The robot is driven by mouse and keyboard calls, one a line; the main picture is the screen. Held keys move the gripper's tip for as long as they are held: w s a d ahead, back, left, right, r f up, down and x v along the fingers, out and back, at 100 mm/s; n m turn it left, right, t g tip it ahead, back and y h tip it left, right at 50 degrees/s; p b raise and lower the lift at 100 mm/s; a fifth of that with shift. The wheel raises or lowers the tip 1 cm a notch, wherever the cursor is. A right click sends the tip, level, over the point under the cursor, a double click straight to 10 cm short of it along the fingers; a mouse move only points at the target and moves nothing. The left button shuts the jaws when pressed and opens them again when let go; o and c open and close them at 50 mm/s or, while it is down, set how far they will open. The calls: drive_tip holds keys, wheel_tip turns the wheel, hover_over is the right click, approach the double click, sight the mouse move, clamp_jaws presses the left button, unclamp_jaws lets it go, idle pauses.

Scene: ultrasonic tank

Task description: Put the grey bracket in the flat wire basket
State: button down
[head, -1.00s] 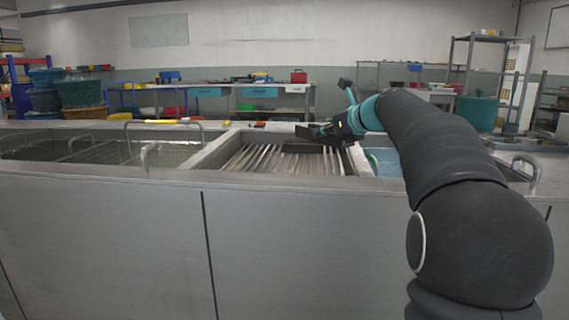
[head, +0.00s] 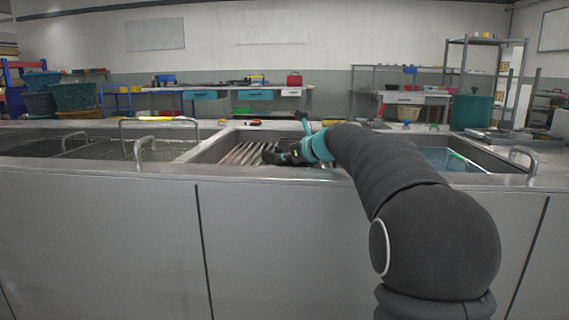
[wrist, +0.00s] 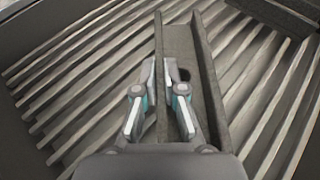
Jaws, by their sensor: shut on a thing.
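The grey bracket (wrist: 187,50) is a long channel with two raised sides and a hole in its floor. In the wrist view it points away from me, over the slats. My gripper (wrist: 161,78) is shut on its left side wall, one finger on each side. In the head view my gripper (head: 277,154) is low in the middle bay; the bracket is hard to make out there. A wire mesh basket (head: 108,150) sits in the left tank; I cannot tell if it is the flat one.
The middle bay has sloping metal slats (head: 240,153) with raised walls around. The right tank (head: 440,158) holds bluish liquid. Metal handles (head: 138,148) stand up at the left tank and at the right end (head: 528,158).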

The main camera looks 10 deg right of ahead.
drive_tip(key=shift+f, duration=0.3)
drive_tip(key=c, duration=1.3)
unclamp_jaws()
drive_tip(key=shift+o, duration=0.2)
drive_tip(key=shift+r, duration=0.1)
